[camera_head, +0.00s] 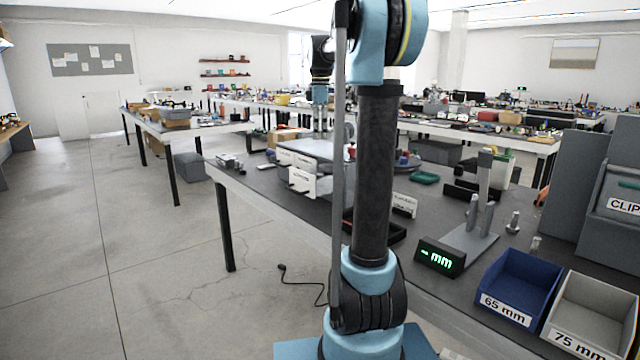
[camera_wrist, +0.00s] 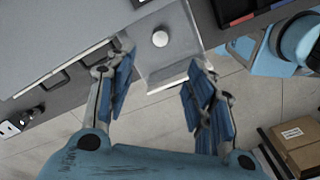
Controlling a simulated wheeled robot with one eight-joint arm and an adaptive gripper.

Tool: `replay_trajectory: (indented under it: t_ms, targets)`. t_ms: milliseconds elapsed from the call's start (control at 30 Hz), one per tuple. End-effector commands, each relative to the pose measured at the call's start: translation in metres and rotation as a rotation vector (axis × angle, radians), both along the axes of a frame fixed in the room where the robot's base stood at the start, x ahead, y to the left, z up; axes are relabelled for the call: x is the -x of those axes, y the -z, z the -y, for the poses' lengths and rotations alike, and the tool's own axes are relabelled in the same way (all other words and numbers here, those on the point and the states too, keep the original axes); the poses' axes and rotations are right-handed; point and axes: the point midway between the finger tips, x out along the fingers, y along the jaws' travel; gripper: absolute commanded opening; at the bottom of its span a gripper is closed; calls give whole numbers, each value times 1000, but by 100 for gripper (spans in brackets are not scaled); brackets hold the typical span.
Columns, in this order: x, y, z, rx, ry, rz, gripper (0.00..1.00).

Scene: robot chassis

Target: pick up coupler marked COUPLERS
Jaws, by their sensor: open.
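In the wrist view my gripper (camera_wrist: 160,66) is open, with its two blue-padded fingers apart and nothing between the pads. A small round, pale metal piece (camera_wrist: 160,39) lies in a grey open tray or drawer (camera_wrist: 183,72), beyond the fingertips; I cannot tell whether it is a coupler. In the head view a low grey cabinet (camera_head: 318,149) with white label cards (camera_head: 302,182) on its front stands on the workbench (camera_head: 268,192). The label text is too small to read surely, and no COUPLERS mark is legible. My arm hides part of this area.
Right of my arm are a "- mm" display (camera_head: 439,257), a grey stand (camera_head: 478,215), a blue 65 mm bin (camera_head: 515,285) and a grey 75 mm bin (camera_head: 590,318). Cardboard boxes (camera_wrist: 300,147) show at the wrist view's lower right. Floor left of the bench is mostly clear.

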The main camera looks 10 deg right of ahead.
Motion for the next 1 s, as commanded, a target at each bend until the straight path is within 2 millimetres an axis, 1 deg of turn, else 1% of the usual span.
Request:
replay_trajectory:
  t_ms: [67, 167, 500, 700, 800, 1000]
  targets:
    - [-2, 4, 0, 0, -7, -1, 49]
    - [-2, 16, 0, 0, -8, -1, 49]
    - [-1, 75, 0, 0, -6, -1, 49]
    - [-1, 106, 0, 0, -6, -1, 49]
    - [-1, 115, 0, 0, -6, -1, 49]
    - [-1, 125, 0, 0, -5, -1, 49]
